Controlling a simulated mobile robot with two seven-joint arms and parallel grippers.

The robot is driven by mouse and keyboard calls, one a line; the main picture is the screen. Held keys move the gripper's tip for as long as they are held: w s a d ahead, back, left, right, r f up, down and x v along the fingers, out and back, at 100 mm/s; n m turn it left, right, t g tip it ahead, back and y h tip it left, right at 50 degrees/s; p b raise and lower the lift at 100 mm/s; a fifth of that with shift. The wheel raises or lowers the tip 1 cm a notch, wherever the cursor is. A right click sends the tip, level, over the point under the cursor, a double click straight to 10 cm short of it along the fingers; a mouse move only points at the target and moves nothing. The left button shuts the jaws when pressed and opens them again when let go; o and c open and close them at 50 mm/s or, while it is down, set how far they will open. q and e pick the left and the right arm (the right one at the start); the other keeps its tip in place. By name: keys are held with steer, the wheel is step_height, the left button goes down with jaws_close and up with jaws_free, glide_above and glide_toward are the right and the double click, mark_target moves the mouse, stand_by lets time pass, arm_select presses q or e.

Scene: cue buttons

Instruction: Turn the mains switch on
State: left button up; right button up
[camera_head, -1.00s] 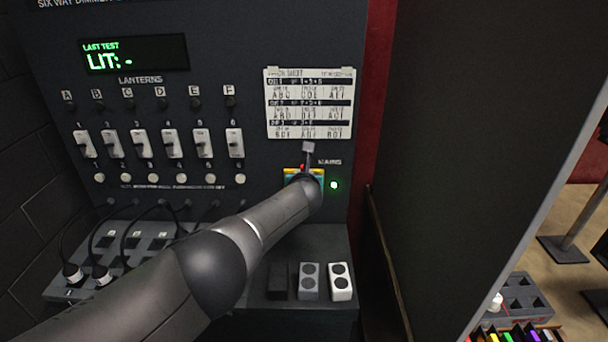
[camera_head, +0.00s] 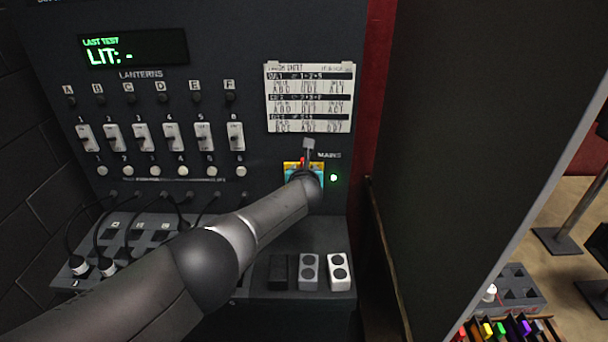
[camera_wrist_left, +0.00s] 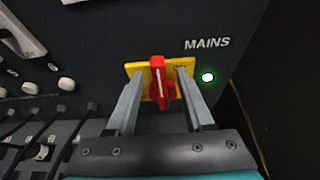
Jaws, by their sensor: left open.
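The mains switch has a red handle (camera_wrist_left: 157,80) on a yellow plate (camera_wrist_left: 186,66), under the word MAINS. The handle stands roughly upright with a white line on it. A green lamp (camera_wrist_left: 208,77) glows to its right, also seen in the head view (camera_head: 334,178). My left gripper (camera_wrist_left: 160,75) is open, one finger on each side of the handle, with gaps visible. In the head view, my left wrist and arm hide most of the yellow plate (camera_head: 289,165). My right gripper is not in view.
The dimmer panel holds a row of white switches (camera_head: 172,137), round buttons (camera_head: 155,171) and a display (camera_head: 134,49) reading "LIT: -". A printed chart (camera_head: 309,98) hangs above the mains switch. Plugged cables are at lower left. A dark upright panel (camera_head: 460,130) stands at right.

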arm_select(q)
steer(key=p+v, duration=0.3)
steer(key=v, duration=1.1)
stand_by(0.6)
steer(key=shift+s, duration=0.1)
steer(key=shift+f, duration=0.1)
